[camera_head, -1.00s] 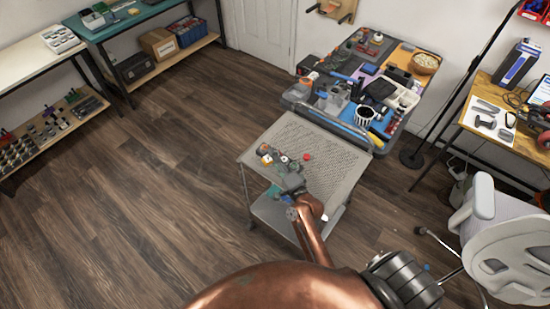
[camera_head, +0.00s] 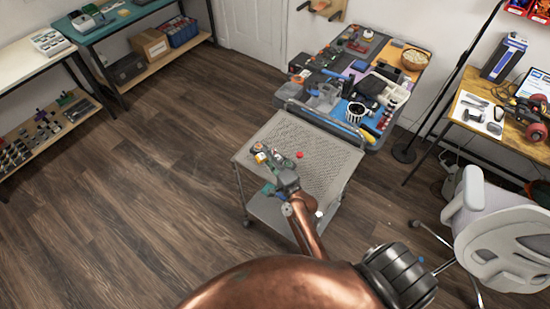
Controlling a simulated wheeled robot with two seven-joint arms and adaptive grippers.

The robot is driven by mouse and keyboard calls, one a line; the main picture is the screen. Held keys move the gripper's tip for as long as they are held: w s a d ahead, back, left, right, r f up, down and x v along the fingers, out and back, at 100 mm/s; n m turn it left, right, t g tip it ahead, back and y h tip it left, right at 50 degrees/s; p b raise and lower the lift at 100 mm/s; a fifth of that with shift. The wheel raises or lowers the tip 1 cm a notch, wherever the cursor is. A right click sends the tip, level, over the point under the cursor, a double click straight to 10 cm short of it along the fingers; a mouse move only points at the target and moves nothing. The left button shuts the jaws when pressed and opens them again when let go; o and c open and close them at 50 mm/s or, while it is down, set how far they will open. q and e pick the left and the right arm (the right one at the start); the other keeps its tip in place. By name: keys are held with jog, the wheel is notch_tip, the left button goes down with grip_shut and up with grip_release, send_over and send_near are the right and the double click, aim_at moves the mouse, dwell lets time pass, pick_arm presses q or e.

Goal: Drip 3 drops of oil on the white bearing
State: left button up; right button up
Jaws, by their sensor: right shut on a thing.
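A grey perforated cart top (camera_head: 327,165) stands in the middle of the view. My right arm reaches over it from below, and my right gripper (camera_head: 273,168) is above its left part. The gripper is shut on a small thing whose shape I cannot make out. Close by are a small yellow and white piece (camera_head: 260,156) and a small red piece (camera_head: 300,155). The white bearing and the oil cannot be told apart for sure at this size. My left gripper is not in view.
A crowded workbench (camera_head: 345,75) with tools, bins and a bowl (camera_head: 413,59) adjoins the cart's far side. A grey chair (camera_head: 490,230) and a wooden desk (camera_head: 520,145) are at the right. Shelves line the left. The wooden floor left of the cart is clear.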

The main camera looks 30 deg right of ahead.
jog(key=shift+r, duration=0.1)
jog(key=r+m+p, duration=0.1)
jog(key=m+p, duration=0.1)
jog(key=p, duration=0.1)
jog(key=shift+d+r+m, duration=0.15)
jog(key=shift+r+m, duration=0.2)
jog(key=shift+m, duration=0.05)
jog(key=shift+r+m, duration=0.1)
jog(key=shift+m, duration=0.4)
jog(key=shift+p, duration=0.4)
jog(key=shift+d, duration=0.1)
dwell(3.7)
